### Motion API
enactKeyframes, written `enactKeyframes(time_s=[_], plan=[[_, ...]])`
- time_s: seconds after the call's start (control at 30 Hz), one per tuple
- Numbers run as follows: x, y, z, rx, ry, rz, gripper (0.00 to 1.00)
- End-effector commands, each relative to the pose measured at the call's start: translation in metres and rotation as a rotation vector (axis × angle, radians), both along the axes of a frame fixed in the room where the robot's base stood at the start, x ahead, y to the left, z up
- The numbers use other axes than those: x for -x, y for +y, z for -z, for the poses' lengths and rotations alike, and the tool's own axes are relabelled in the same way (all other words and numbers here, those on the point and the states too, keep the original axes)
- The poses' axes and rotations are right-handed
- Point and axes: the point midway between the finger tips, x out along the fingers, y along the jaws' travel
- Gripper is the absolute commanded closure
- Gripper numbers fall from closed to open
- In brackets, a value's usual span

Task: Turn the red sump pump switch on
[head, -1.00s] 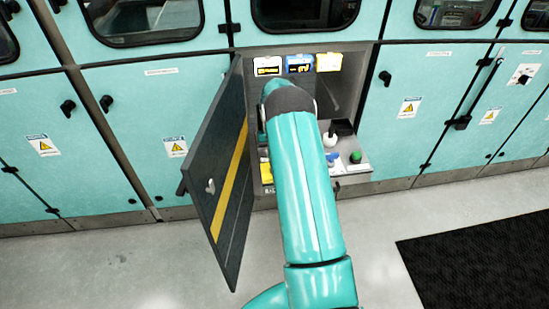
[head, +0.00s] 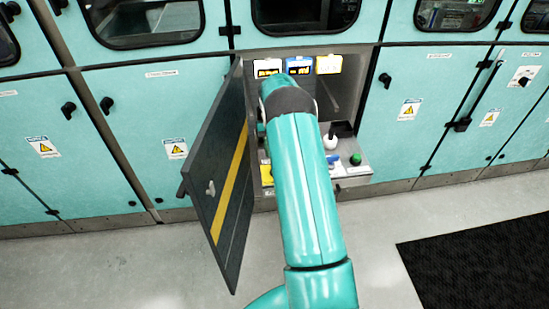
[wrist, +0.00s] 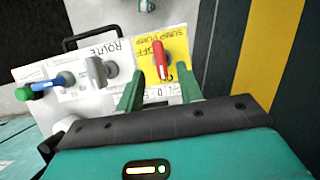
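The red sump pump switch (wrist: 159,58) is a narrow red handle on a yellow plate (wrist: 147,66) in the wrist view. The plate's lettering, with SUMP PUMP and OFF, reads upside down there. My gripper (wrist: 161,84) is open, its two green fingers apart and empty. The red handle shows just beyond the fingertips, in line with the gap between them; I cannot tell whether they touch it. In the head view my arm hides the gripper and the red switch; part of the yellow plate (head: 266,172) shows left of the arm.
A grey ROUTE handle (wrist: 98,72) and a blue handle with a green knob (wrist: 46,85) sit beside the yellow plate. The open cabinet door (head: 222,185) with a yellow stripe stands to the left. Small displays (head: 298,65) line the back of the recess.

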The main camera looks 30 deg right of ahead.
Motion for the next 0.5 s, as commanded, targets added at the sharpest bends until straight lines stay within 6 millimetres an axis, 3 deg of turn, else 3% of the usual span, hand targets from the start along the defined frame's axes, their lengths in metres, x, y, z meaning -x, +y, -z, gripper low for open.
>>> enactKeyframes(time_s=[0.3, 0.5], plan=[[-0.024, -0.011, -0.063, 0.001, -0.003, 0.000, 0.64], [-0.031, -0.015, -0.083, 0.000, -0.001, 0.000, 0.64]])
